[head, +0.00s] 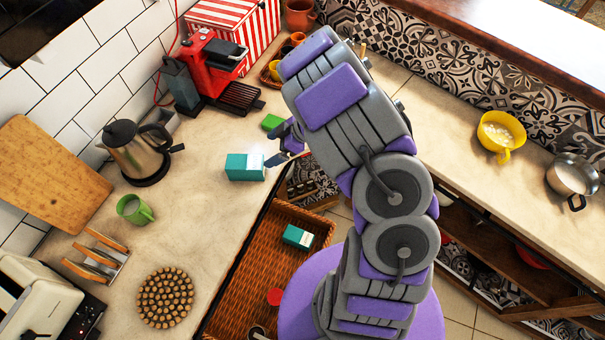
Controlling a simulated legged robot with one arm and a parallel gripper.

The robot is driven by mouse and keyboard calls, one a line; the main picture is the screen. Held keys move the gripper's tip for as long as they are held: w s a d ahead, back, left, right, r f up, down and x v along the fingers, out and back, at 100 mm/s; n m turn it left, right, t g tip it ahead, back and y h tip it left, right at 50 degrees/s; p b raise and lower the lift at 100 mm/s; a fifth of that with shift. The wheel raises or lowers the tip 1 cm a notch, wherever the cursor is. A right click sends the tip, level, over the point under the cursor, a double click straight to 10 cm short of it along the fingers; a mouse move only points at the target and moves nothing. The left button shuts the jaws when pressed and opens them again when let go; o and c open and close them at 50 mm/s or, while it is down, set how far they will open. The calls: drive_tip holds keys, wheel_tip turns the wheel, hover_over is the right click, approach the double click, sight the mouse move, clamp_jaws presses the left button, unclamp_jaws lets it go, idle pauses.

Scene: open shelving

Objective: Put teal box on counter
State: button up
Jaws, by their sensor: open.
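A teal box with a white end (245,167) stands on the left counter (205,220), close to its inner edge. My gripper (279,157) is just right of this box, open, with a small gap seeming to show between them. Part of the gripper is hidden behind my arm. A second teal and white box (298,237) lies in the open wicker drawer (250,272) below the counter.
A green block (272,122), red coffee machine (212,70), steel kettle (137,150), green mug (134,209), and round trivet (165,297) occupy the left counter. A red object (275,296) lies in the drawer. The counter between mug and teal box is clear.

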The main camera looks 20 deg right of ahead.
drive_tip(key=w+d+r+m+t+h, duration=0.3)
drive_tip(key=w+d+r+t+h, duration=0.2)
drive_tip(key=w+d+r+h, duration=0.45)
drive_tip(key=s+d+r+m+g+h, duration=0.1)
drive_tip(key=s+d+r+m+h, duration=0.1)
drive_tip(key=s+d+r+m, duration=0.35)
drive_tip(key=s+d+r+m+h, duration=0.25)
drive_tip(key=s+d+r, duration=0.35)
drive_tip(key=r, duration=0.3)
drive_tip(key=s+a+g+y, duration=0.2)
drive_tip(key=s+a, duration=0.4)
drive_tip(key=s, duration=0.4)
drive_tip(key=s+a+m+g+y, duration=0.1)
drive_tip(key=s+a+g, duration=0.3)
drive_tip(key=s, duration=0.7)
drive_tip(key=s+a+f+m+g+y, duration=0.1)
drive_tip(key=s+a+g+y, duration=0.1)
drive_tip(key=s+a, duration=0.7)
drive_tip(key=shift+s+g+y, duration=0.3)
drive_tip(key=shift+s+g, duration=0.3)
drive_tip(key=shift+s, duration=0.45)
drive_tip(key=shift+f, duration=0.1)
